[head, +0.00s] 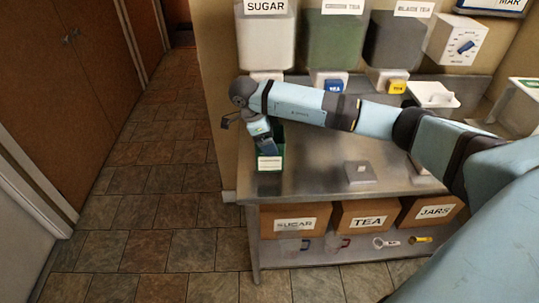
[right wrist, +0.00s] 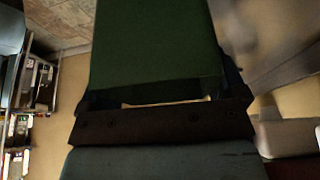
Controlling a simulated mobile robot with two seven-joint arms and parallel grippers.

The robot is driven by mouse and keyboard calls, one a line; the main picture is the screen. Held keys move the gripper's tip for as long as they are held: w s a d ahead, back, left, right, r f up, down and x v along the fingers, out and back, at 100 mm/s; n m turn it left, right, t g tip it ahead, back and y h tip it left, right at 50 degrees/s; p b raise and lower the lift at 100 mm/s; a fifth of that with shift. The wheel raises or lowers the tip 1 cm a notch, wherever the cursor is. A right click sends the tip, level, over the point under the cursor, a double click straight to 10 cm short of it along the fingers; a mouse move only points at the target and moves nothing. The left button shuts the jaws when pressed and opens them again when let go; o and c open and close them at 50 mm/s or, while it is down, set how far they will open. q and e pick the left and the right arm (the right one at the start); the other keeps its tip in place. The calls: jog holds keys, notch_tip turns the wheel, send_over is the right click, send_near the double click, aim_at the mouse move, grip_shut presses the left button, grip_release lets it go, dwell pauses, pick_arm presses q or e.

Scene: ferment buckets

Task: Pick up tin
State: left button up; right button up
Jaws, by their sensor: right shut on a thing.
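The tin (head: 270,163) is dark green with a pale label on its front. It is at the left end of the steel counter (head: 320,180). My right gripper (head: 266,146) reaches down to it from above and is shut on it. In the right wrist view the tin's green side (right wrist: 150,45) fills the upper middle, close against the gripper. The gripper hides part of the tin. I cannot tell whether its base touches the counter. My left gripper is not in view.
Dispensers marked sugar (head: 266,45), green tea (head: 333,45) and black tea (head: 398,45) stand behind my arm. A small grey block (head: 360,173) lies on the counter. Boxes marked SUGAR (head: 295,220), TEA (head: 370,218) and JARS (head: 433,210) are below. The tiled floor at left is clear.

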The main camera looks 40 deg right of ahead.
notch_tip(320, 180, up, 20)
jog(key=p, duration=0.2)
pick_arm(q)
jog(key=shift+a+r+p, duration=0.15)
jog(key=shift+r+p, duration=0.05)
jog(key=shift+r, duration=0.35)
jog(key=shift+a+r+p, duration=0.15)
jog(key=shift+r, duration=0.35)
pick_arm(e)
jog(key=s+a+f+n+t+y, duration=0.2)
jog(key=a+n, duration=0.4)
jog(key=n, duration=0.6)
jog(key=s+a+f+n+t+y, duration=0.1)
jog(key=s+a+f+n+t, duration=0.3)
jog(key=n, duration=0.8)
jog(key=shift+a+f+n+t+y, duration=0.4)
jog(key=shift+a+f, duration=0.8)
jog(key=shift+f, duration=0.6)
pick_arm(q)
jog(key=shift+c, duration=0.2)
